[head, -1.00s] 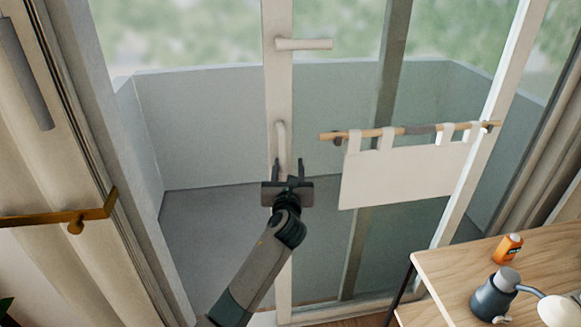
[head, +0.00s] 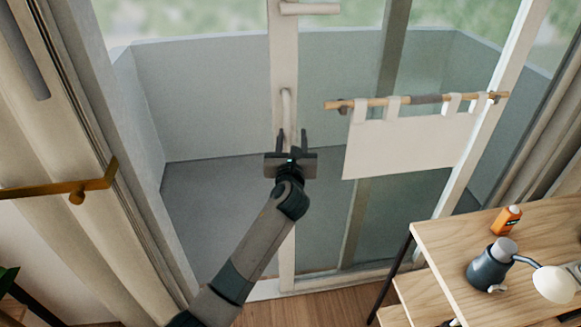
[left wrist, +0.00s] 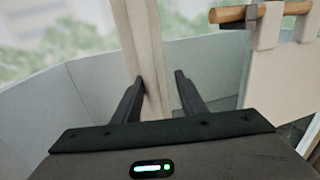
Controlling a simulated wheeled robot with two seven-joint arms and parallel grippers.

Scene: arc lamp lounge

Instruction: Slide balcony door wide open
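The balcony door's white stile (head: 282,200) stands upright in the middle of the head view, with tinted glass to its right and an untinted gap to its left. A pale vertical pull handle (head: 287,106) is on the stile. My left gripper (head: 291,133) is at the handle's lower end, its fingers apart. In the left wrist view, the open fingers (left wrist: 160,76) appear on either side of the stile (left wrist: 147,45). I cannot tell whether they touch the handle, whose lower end is partly hidden. My right gripper is out of view.
A wooden rod with a white cloth (head: 405,145) hangs right of the stile. A wooden table (head: 450,240) at lower right holds an orange bottle (head: 507,220) and a dark jug (head: 488,270). A brass curtain holdback (head: 75,190) and curtains are at the left.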

